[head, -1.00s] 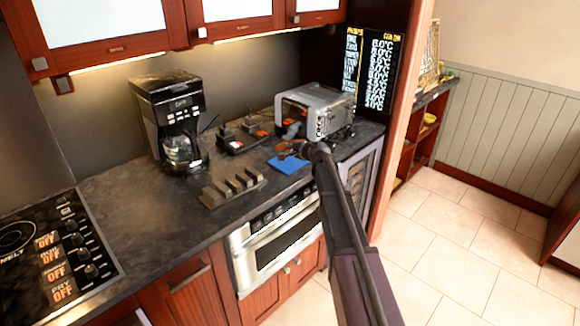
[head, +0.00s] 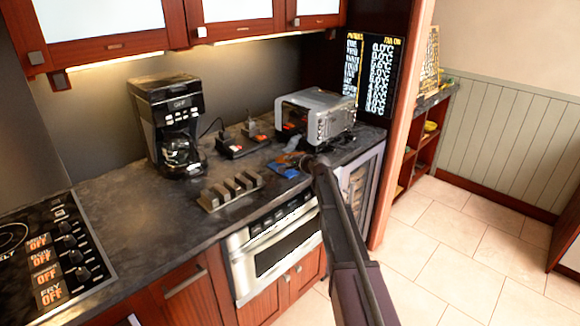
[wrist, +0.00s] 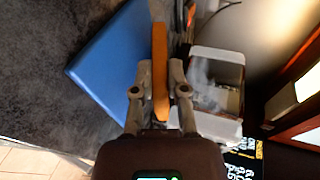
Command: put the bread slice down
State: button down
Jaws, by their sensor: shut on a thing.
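The bread slice (wrist: 160,70) is seen edge-on as a thin orange-brown strip in the wrist view, upright between the two fingers. My gripper (wrist: 160,92) is shut on it. In the head view my gripper (head: 297,160) is over the far part of the counter, at the blue board, and the slice is small and hard to make out there. The blue board (wrist: 108,62) lies flat on the counter, left of the slice in the wrist view. In the head view the blue board (head: 283,170) is partly hidden by my gripper. I cannot tell whether the slice touches it.
A silver toaster oven (head: 315,112) stands just behind my gripper. A grey slotted rack (head: 231,190) and a black device with red switches (head: 243,143) are to the left. A coffee maker (head: 170,125) stands farther left. The dark counter (head: 150,215) is clear at the front left.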

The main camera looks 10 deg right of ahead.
jog(key=c, duration=0.8)
grip_release()
jog(key=shift+s, duration=0.1)
jog(key=shift+p+v, duration=1.4)
jog(key=shift+v, duration=2.6)
jog(key=r+p, duration=0.2)
jog(key=s+r+p, duration=0.1)
jog(key=r+p, duration=0.1)
jog(key=s+d+r+p, duration=0.1)
jog(key=r+p, duration=0.2)
jog(key=shift+s+d, duration=0.1)
jog(key=shift+s, duration=0.15)
